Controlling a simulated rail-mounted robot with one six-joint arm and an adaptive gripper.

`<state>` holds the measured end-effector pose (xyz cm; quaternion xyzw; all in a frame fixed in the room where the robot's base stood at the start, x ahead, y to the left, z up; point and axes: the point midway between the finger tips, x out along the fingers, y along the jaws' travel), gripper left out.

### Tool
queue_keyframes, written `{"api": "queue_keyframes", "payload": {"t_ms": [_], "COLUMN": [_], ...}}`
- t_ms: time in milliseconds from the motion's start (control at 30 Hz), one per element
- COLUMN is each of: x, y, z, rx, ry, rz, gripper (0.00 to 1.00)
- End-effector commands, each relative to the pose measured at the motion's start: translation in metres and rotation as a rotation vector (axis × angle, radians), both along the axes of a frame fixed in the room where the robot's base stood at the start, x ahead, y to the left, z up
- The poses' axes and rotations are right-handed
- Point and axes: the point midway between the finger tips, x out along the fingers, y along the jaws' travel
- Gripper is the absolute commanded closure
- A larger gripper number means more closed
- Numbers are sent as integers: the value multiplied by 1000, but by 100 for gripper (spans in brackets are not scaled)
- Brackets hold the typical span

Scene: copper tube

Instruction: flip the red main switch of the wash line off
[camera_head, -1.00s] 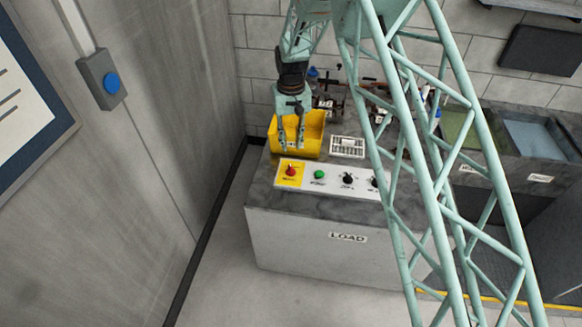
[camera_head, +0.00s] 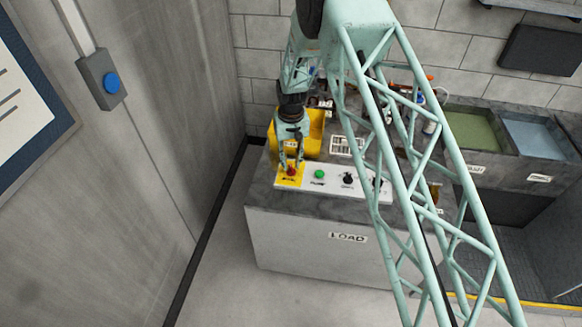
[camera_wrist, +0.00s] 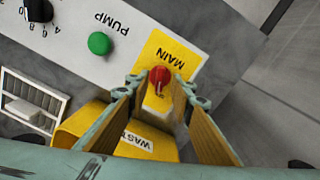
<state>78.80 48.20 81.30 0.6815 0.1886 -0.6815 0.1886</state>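The red main switch (camera_wrist: 160,76) is a small knob on a yellow plate marked MAIN (camera_wrist: 172,53). It also shows at the left end of the white control panel in the head view (camera_head: 291,172). Its on or off setting is too small to read. My gripper (camera_wrist: 164,90) is open and points down, with one finger at each side of the red switch in the wrist view. In the head view my gripper (camera_head: 291,165) is right at the switch. I cannot tell whether the fingers touch it.
A green PUMP button (camera_wrist: 100,43) and a black dial (camera_wrist: 38,10) sit along the same panel. A yellow WASTE bin (camera_head: 315,140) stands close behind the panel, with a white rack (camera_head: 346,146) beside it.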

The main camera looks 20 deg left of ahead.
Motion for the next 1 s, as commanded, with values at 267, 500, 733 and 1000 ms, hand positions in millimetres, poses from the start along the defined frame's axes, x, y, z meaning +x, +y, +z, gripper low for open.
{"api": "queue_keyframes", "payload": {"t_ms": [267,500,733,1000], "x": [0,0,0,0], "y": [0,0,0,0], "z": [-22,-27,-27,-27], "rx": [0,0,0,0], "ry": [0,0,0,0], "rz": [0,0,0,0], "gripper": [78,78,79,100]}}
